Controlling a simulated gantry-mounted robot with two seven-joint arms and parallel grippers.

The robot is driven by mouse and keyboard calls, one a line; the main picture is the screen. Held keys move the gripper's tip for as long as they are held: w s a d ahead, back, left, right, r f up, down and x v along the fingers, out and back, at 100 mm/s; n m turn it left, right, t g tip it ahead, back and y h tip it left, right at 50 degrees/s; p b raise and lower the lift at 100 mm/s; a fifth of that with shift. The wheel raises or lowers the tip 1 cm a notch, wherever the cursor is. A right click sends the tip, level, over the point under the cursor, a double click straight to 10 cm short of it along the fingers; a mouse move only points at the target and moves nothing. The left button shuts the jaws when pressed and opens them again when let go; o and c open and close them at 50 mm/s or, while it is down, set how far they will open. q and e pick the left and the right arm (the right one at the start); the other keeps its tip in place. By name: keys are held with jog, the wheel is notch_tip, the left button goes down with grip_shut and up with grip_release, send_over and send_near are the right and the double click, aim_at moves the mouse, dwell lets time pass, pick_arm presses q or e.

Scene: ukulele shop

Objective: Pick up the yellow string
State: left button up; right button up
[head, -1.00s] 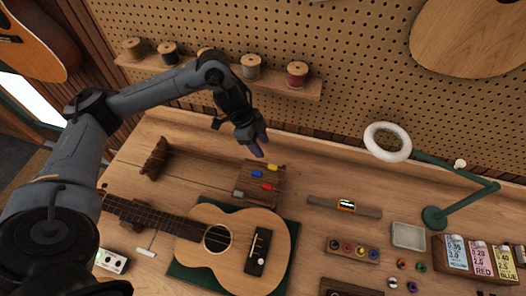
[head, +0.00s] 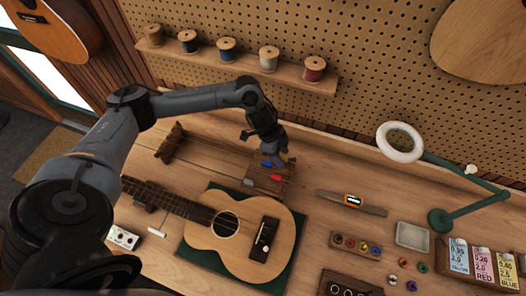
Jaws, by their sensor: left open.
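A small wooden holder (head: 268,190) stands on the workbench behind the ukulele, with coloured string ends on it. The yellow string end (head: 285,158) shows only as a small patch at my left gripper's fingertips. The blue one (head: 266,164), the red one (head: 276,178) and a grey one (head: 248,183) lie in front of it and to its left. My left gripper (head: 279,159) is open, pointing down over the back of the holder, right at the yellow end. Whether it touches the yellow end cannot be told. My right gripper is not in view.
The ukulele (head: 270,265) lies on a green mat (head: 197,252) in front of the holder. A tuner on a strip (head: 353,200), a grey tray (head: 412,236) and a ring lamp (head: 400,142) stand to the right. Thread spools (head: 269,58) line the shelf behind.

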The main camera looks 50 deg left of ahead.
pick_arm(q)
jog(key=shift+f, duration=0.15)
grip_shut()
jog(key=shift+r, duration=0.2)
